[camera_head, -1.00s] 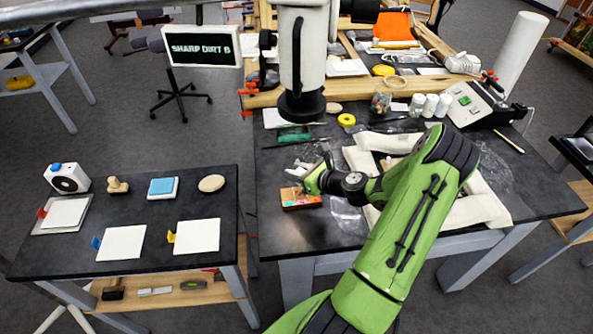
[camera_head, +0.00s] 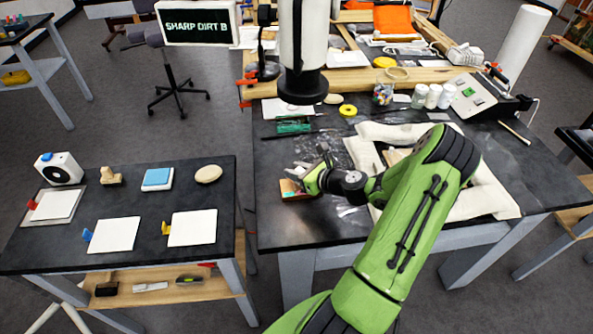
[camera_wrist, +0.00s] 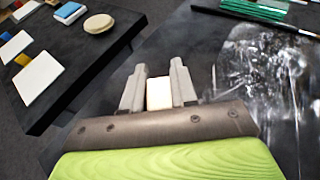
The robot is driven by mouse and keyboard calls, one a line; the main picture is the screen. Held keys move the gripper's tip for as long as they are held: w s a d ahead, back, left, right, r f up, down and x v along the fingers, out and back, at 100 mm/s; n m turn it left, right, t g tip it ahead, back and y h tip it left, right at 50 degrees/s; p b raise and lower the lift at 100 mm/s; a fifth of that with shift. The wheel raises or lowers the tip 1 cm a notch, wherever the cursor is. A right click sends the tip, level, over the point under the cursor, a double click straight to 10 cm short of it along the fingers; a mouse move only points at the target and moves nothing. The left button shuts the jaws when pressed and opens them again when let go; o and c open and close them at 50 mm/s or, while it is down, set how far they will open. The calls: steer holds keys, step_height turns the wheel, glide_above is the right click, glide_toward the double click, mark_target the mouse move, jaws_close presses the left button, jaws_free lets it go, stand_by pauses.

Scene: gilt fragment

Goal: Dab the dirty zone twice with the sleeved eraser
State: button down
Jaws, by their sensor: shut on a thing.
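My gripper (camera_head: 301,177) is shut on a small block, the sleeved eraser (camera_head: 291,189), over the left part of the dark workbench. The block looks orange-red in the head view. In the wrist view a cream face of the eraser (camera_wrist: 159,93) shows between the two grey fingers of my gripper (camera_wrist: 158,85). Whether it touches the bench is unclear. A whitish smeared patch (camera_wrist: 265,78) lies on the dark top to the right of the fingers in the wrist view. My arm hides part of the bench. A sign (camera_head: 197,22) reads "SHARP DIRT B".
Green panes (camera_head: 293,124) and a yellow ring (camera_head: 347,110) lie behind my gripper. A pale padded frame (camera_head: 490,199) lies right, partly behind my arm. A lower dark table (camera_head: 140,205) at left holds white cards and small items. A gap separates the tables.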

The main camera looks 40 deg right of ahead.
steer(key=shift+f, duration=0.65)
stand_by(1.5)
step_height(320, 180, up, 7)
steer(key=p, duration=0.7)
step_height(320, 180, down, 6)
steer(key=b, duration=0.4)
steer(key=shift+r, duration=0.15)
steer(key=shift+s+f, duration=0.1)
steer(key=shift+f, duration=0.55)
stand_by(1.9)
steer(key=shift+r, duration=0.1)
